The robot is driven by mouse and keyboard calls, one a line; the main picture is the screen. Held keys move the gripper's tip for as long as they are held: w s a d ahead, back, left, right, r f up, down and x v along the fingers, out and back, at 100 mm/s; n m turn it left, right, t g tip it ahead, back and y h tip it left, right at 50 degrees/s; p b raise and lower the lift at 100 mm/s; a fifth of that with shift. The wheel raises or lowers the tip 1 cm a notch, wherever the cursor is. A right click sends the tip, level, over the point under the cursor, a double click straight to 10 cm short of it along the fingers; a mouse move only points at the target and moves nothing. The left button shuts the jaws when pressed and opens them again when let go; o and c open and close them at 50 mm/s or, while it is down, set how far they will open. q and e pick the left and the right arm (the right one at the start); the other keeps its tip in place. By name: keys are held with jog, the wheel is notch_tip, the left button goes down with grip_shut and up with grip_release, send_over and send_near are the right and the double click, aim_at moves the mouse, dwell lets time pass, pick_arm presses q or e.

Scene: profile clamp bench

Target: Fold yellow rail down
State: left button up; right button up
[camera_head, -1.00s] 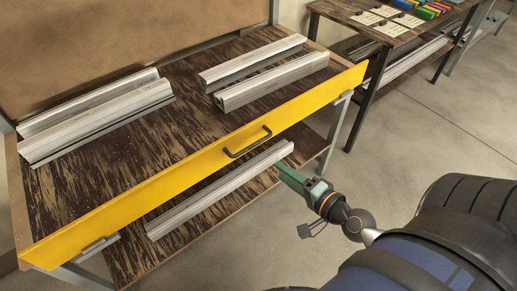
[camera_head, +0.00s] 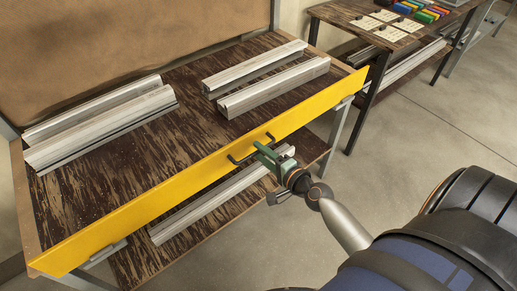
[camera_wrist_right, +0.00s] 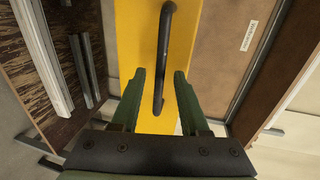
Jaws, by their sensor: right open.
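The yellow rail (camera_head: 175,192) stands upright along the front edge of the bench. Its dark handle (camera_head: 238,158) is on the front face. My right gripper (camera_head: 262,152) is open in front of the rail at the handle. In the right wrist view the handle (camera_wrist_right: 163,60) runs between the two green fingers (camera_wrist_right: 158,95), with one finger on each side, and the yellow rail (camera_wrist_right: 185,40) is behind it. The fingers appear apart from the handle; contact cannot be told. My left gripper is not in view.
Several grey profiles (camera_head: 270,86) lie on the bench top (camera_head: 120,170) behind the rail. Another profile (camera_head: 205,207) lies on the lower shelf. A second bench (camera_head: 350,25) with cards and coloured blocks stands at the back right. The floor (camera_head: 440,125) at right is clear.

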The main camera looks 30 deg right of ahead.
jog(key=shift+x, duration=0.9)
grip_shut()
dwell(0.9)
